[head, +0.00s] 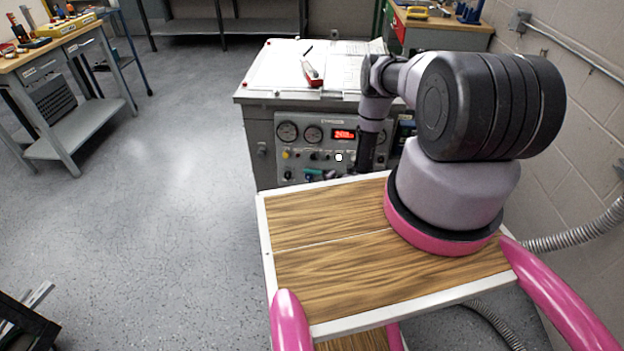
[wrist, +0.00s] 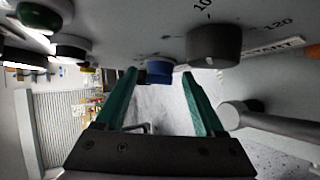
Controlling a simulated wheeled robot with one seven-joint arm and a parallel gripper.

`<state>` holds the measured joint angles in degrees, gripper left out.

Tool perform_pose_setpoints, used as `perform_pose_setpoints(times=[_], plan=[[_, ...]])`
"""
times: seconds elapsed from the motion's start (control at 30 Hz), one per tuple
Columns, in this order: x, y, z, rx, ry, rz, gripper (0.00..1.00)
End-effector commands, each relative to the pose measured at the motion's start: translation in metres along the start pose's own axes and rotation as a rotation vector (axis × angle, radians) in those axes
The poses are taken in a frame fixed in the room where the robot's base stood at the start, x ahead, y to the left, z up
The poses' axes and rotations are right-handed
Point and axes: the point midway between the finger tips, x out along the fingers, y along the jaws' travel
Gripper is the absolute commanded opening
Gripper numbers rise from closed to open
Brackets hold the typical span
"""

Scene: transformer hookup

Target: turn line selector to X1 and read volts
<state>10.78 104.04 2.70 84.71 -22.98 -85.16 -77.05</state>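The display's digits are too small to read surely. In the wrist view my gripper (wrist: 159,75) is open, its two teal fingers apart below the panel. A blue knob (wrist: 160,71) shows between the fingertips; I cannot tell whether they touch it. A larger dark grey knob (wrist: 214,46) is just right of it, near printed numbers. Which knob is the line selector, and its setting, I cannot tell. My gripper also shows small in the head view (head: 313,174).
Green (wrist: 40,15) and black (wrist: 70,48) knobs stick out at the left in the wrist view, and a grey bar-like part (wrist: 270,122) at the right. A red-handled tool (head: 312,75) lies on the console top. Open floor lies left of the console.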

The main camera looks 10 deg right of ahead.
Motion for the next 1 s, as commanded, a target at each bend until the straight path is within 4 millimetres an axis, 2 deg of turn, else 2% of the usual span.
perform_pose_setpoints(times=[0.27, 0.37, 0.7, 0.83, 1.0], plan=[[-0.004, 0.000, 0.001, 0.000, -0.001, 0.000, 0.71], [-0.015, 0.000, 0.001, 0.000, -0.001, -0.001, 0.71], [-0.082, 0.000, 0.001, 0.001, -0.002, -0.001, 0.71], [-0.099, 0.000, 0.001, 0.001, -0.002, 0.000, 0.71], [-0.108, 0.000, 0.001, 0.000, -0.001, 0.000, 0.71]])
